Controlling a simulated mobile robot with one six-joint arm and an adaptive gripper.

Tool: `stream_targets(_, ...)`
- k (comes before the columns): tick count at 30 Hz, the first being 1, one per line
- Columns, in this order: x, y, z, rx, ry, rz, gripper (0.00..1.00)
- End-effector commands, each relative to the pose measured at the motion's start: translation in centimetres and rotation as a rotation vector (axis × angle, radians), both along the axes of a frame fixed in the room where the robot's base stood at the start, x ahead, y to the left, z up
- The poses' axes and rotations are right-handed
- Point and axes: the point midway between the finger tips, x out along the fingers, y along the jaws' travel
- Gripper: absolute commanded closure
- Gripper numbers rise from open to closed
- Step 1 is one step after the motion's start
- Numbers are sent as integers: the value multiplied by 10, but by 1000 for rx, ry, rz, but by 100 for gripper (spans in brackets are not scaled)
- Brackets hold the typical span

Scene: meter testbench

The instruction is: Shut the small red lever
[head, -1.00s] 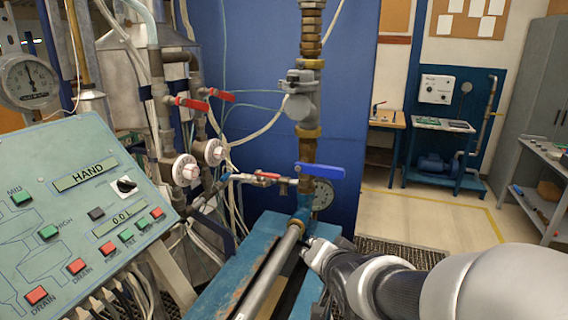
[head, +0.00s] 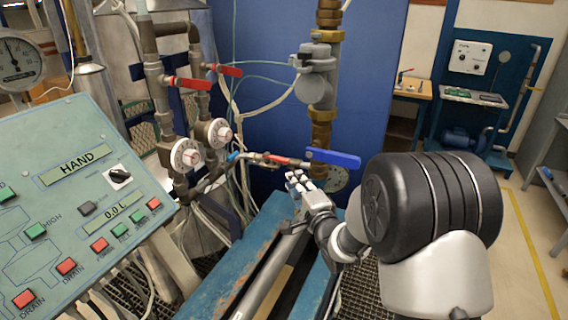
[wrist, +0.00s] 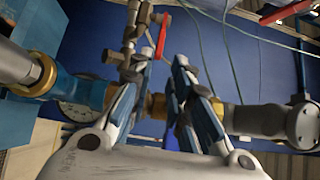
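The small red lever (head: 278,159) sits on the thin horizontal branch pipe, left of the blue lever (head: 333,158), and lies roughly along that pipe. In the wrist view the small red lever (wrist: 162,36) shows at top centre, beyond the fingertips. My gripper (head: 298,178) is just below and slightly right of the small red lever in the head view, apparently apart from it. In the wrist view my gripper (wrist: 164,75) is open, its two fingers spread with nothing held between them. The brass fitting (wrist: 156,106) shows behind the fingers.
Two larger red levers (head: 188,83) are on the upright pipes at left, above white dials (head: 186,156). The upright main pipe (head: 322,85) stands behind my gripper. A control panel (head: 75,200) fills the lower left. A blue bench (head: 215,285) lies below.

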Motion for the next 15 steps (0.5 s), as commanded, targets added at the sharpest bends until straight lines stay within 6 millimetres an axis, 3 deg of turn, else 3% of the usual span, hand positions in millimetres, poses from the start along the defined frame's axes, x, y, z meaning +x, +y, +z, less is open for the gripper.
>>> stream_targets(9, 64, 30, -1, 0, -2, 0, 82)
stream_targets(15, 91, 42, -1, -1, 0, 0, 82)
